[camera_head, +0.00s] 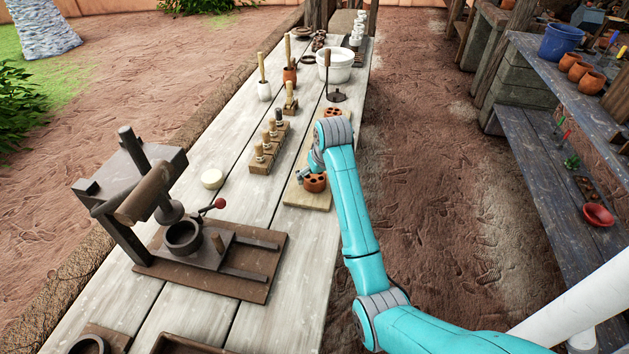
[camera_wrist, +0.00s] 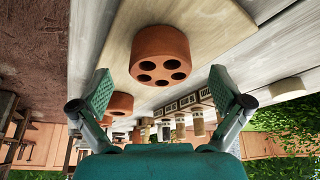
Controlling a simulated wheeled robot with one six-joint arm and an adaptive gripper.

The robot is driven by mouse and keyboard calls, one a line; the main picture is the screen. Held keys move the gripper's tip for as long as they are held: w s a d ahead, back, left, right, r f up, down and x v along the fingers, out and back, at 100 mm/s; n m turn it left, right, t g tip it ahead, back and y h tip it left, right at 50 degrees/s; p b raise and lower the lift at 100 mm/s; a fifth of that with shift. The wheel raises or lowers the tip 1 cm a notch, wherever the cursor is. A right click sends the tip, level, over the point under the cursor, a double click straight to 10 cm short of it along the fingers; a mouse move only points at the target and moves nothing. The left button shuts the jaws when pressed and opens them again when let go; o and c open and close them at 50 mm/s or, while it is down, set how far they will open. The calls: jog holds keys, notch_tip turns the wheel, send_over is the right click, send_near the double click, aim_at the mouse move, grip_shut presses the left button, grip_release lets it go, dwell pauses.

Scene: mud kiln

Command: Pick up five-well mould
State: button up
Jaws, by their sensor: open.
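The five-well mould (camera_wrist: 158,44) is a round terracotta block with several dark holes in its face. In the wrist view it lies between and beyond the open fingers of my gripper (camera_wrist: 160,88), with no visible contact. In the head view the mould (camera_head: 315,185) sits on a pale wooden board (camera_head: 299,199) on the long table. There my gripper (camera_head: 306,171) is right beside it, partly hidden by my arm. A similar terracotta block (camera_head: 333,112) lies farther along the board; it also shows in the wrist view (camera_wrist: 121,103).
Wooden-handled stamps in a block (camera_head: 260,163) stand left of the board. A dark stand (camera_head: 336,96) and white pots (camera_head: 336,66) are beyond it. A press (camera_head: 148,190) and a pale disc (camera_head: 212,179) are nearer left. The bare planks between press and board are clear.

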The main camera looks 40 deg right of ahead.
jog(key=shift+x, duration=1.5)
jog(key=shift+c, duration=0.3)
jog(key=shift+r, duration=0.1)
jog(key=c, duration=1.3)
